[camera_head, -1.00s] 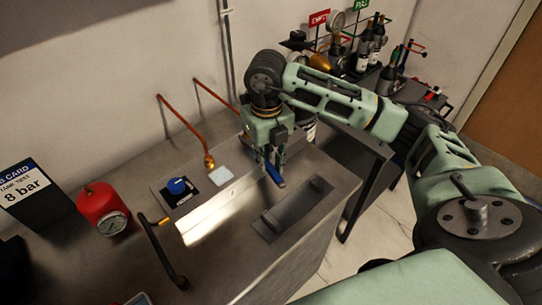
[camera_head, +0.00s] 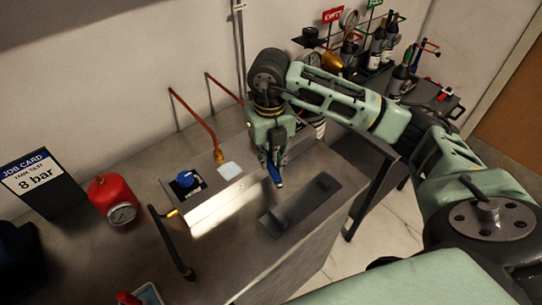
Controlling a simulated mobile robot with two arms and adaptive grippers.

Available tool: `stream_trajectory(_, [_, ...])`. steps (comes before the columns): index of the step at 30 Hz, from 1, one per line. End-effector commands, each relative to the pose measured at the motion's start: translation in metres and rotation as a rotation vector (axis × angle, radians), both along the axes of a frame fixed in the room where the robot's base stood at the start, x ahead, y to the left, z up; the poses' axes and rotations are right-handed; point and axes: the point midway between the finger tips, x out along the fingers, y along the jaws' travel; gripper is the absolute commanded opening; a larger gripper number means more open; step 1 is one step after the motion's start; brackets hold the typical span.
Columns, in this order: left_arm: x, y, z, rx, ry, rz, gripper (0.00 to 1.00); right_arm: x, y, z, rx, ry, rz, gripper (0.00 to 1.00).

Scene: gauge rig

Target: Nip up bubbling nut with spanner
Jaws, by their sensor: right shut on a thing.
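Two copper pipes come from the wall; the front one ends in a brass nut (camera_head: 218,157) beside a pale square pad (camera_head: 230,170). The gripper is to the right of the nut and apart from it. No bubbles can be made out. My left gripper is not in view.
A blue knob (camera_head: 186,179), a black lever (camera_head: 172,243), a red gauged tank (camera_head: 110,198) and a job card reading 8 bar (camera_head: 40,183) stand left.

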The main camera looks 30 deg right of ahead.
Motion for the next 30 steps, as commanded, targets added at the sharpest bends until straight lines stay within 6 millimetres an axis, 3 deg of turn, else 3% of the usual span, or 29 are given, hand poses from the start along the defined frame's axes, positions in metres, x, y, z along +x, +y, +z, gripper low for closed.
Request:
stream_trajectory(15, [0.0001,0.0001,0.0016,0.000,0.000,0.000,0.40,0.0015,0.0097,-0.0002,0.001,0.003,-0.072,0.00])
stream_trajectory(30, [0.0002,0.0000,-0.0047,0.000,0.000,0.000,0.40,0.0006,0.0008,-0.0003,0.000,0.000,-0.008,0.00])
